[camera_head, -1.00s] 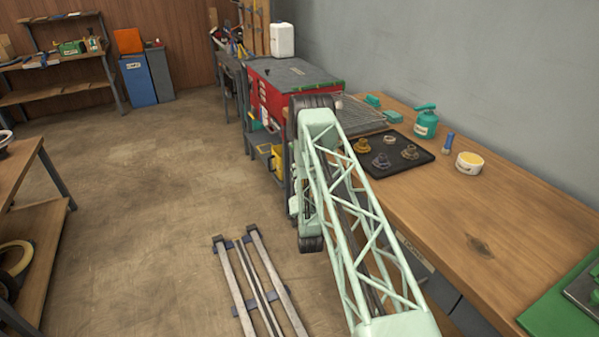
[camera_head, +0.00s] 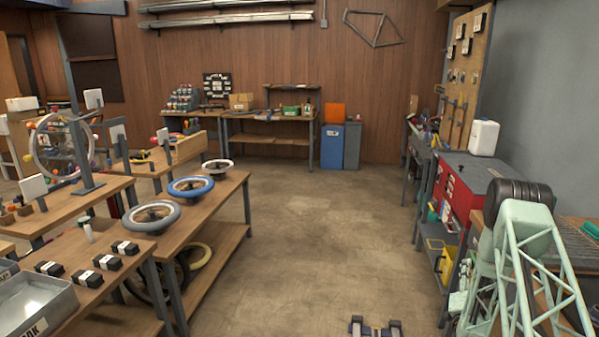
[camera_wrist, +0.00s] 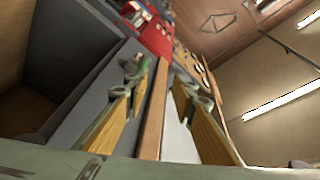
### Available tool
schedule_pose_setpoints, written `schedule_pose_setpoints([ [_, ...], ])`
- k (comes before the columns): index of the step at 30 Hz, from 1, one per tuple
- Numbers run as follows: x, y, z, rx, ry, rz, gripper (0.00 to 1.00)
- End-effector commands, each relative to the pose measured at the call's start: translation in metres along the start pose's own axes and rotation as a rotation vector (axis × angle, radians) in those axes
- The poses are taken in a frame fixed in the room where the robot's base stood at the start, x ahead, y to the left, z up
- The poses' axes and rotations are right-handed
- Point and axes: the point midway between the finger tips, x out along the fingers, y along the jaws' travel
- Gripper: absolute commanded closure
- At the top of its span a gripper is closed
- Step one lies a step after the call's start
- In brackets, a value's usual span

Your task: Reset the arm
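My arm, a pale green lattice link with a dark joint on top, stands at the right edge of the head view; its far end is out of that picture. My gripper (camera_wrist: 163,82) shows in the wrist view. Its two fingers, with yellow-brown inner sides and grey tips, stand apart with nothing held between them. Behind the gap is the brown edge of a workbench (camera_wrist: 155,115), which the fingers do not visibly grip. The wrist picture is strongly tilted.
A red tool cabinet (camera_head: 463,200) with a white canister (camera_head: 484,138) stands beside my arm. Wooden benches with wheels, including a blue-tyred wheel (camera_head: 190,187), line the left. The middle floor (camera_head: 300,230) is clear.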

Motion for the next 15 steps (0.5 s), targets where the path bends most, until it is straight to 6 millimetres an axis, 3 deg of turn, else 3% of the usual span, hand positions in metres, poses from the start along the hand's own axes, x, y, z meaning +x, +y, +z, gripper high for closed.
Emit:
schedule_pose_setpoints([
  [15,0.033,-0.08,-0.002,-0.079,-0.111,0.071,0.76],
])
